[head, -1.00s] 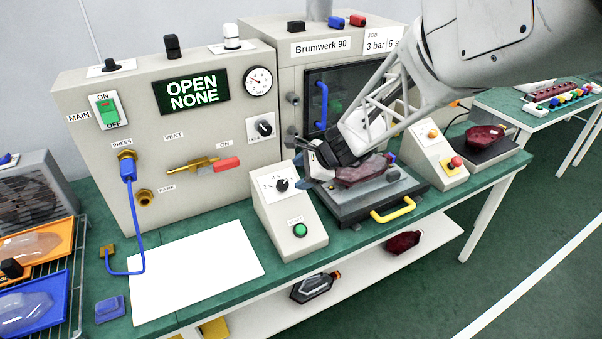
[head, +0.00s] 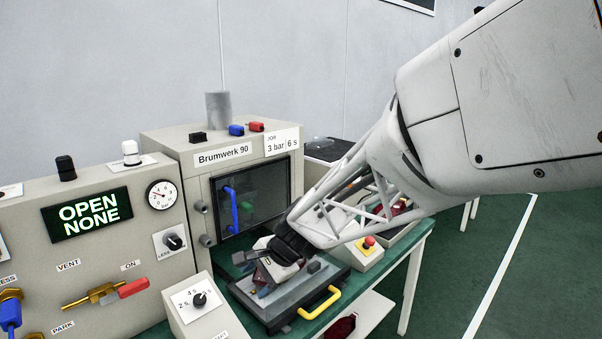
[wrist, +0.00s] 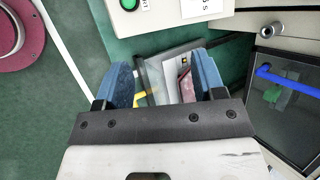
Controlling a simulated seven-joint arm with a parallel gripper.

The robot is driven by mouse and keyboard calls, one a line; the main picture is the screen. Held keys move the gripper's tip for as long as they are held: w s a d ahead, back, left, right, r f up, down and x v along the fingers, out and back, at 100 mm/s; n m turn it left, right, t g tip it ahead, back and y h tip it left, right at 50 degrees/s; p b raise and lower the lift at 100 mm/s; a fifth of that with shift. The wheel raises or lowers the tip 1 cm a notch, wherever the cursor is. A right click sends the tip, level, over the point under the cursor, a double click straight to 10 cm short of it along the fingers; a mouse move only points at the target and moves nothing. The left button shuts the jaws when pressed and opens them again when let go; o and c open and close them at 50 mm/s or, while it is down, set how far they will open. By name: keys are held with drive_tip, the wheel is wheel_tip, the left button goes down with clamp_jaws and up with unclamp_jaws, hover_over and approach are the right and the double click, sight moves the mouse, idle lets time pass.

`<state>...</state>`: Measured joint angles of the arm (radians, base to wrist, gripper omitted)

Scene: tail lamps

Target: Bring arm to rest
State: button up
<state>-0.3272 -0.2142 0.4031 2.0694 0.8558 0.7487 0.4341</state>
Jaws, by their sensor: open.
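My gripper (head: 262,264) hangs over the grey pull-out tray (head: 318,275) with the yellow handle (head: 320,302), in front of the Brumwerk 90 machine (head: 235,180). In the wrist view its two blue fingers (wrist: 167,88) stand wide apart. A dark red and clear lamp (head: 262,277) lies on the tray, partly hidden by my gripper in the head view. In the wrist view part of the lamp (wrist: 185,80) shows between the fingers, near the right one. I cannot tell whether a finger touches it.
A control box with a dial (head: 198,302) stands left of the tray. A box with a red stop button (head: 369,242) stands to its right, partly behind my arm. The machine's window with the blue handle (head: 231,210) is behind. Open floor (head: 490,235) lies at the right.

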drive_tip(key=s+d+r+n+h, duration=0.3)
drive_tip(key=s+d+n, duration=0.1)
drive_tip(key=s+d, duration=0.8)
drive_tip(key=s+d+r+n+t+h, duration=0.1)
drive_tip(key=s+d+r+n+h, duration=0.2)
drive_tip(key=s+d, duration=0.9)
drive_tip(key=d+n+h, duration=0.1)
drive_tip(key=d, duration=0.3)
drive_tip(key=shift+s+d+r, duration=0.2)
drive_tip(key=shift+s, duration=0.15)
